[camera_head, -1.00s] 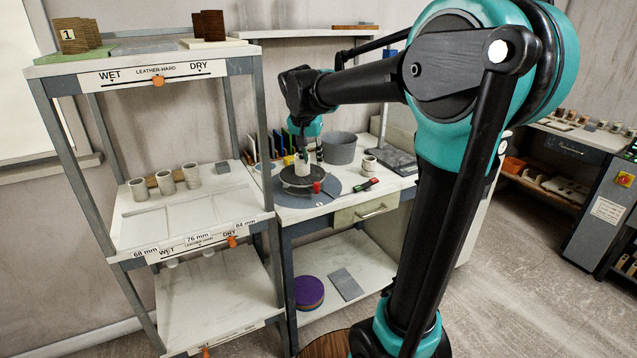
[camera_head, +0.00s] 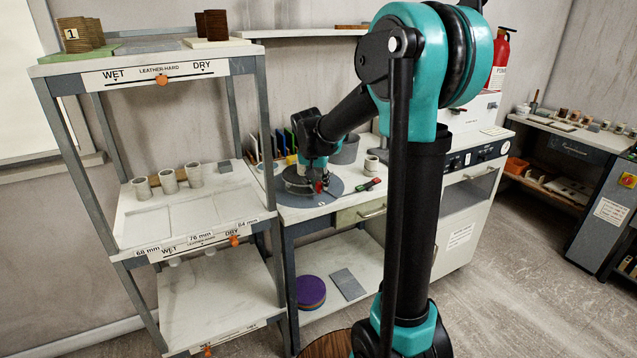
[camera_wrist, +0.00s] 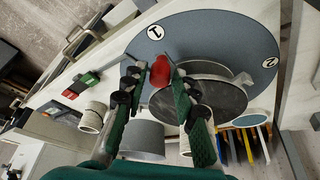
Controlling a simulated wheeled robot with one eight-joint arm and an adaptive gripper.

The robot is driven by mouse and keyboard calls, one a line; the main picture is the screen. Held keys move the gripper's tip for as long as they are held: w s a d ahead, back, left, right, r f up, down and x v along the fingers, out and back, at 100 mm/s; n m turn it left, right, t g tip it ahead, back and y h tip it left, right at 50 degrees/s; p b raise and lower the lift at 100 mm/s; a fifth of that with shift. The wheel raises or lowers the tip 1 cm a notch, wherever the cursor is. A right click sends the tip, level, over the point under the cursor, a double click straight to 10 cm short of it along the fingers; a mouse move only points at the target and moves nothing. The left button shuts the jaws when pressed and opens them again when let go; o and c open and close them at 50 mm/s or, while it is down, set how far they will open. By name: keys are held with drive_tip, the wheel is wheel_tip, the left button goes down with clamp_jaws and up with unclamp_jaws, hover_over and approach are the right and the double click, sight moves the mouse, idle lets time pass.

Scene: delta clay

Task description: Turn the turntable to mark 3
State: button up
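The turntable is a blue-grey disc; its rim shows in the wrist view (camera_wrist: 225,28) and in the head view (camera_head: 348,196). A dark round plate (camera_wrist: 215,100) sits on the disc. A red knob (camera_wrist: 159,77) stands beside the plate. My gripper (camera_wrist: 160,82) has its green fingers apart, one on each side of the knob; I cannot tell whether they touch it. In the head view my gripper (camera_head: 318,180) is low over the turntable.
A grey bucket (camera_wrist: 142,138) and a ribbed white cup (camera_wrist: 92,117) stand near the disc. A tall shelf (camera_head: 203,226) with cups bounds the left.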

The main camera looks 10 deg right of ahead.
clamp_jaws()
drive_tip(key=shift+s+a+m+g+h, duration=0.1)
drive_tip(key=shift+a+m+g+h, duration=0.15)
drive_tip(key=shift+a+m, duration=0.55)
drive_tip(key=shift+s+a+m+g+h, duration=0.15)
drive_tip(key=shift+a+m+h, duration=0.1)
drive_tip(key=shift+a+m, duration=0.55)
unclamp_jaws()
drive_tip(key=v, duration=1.2)
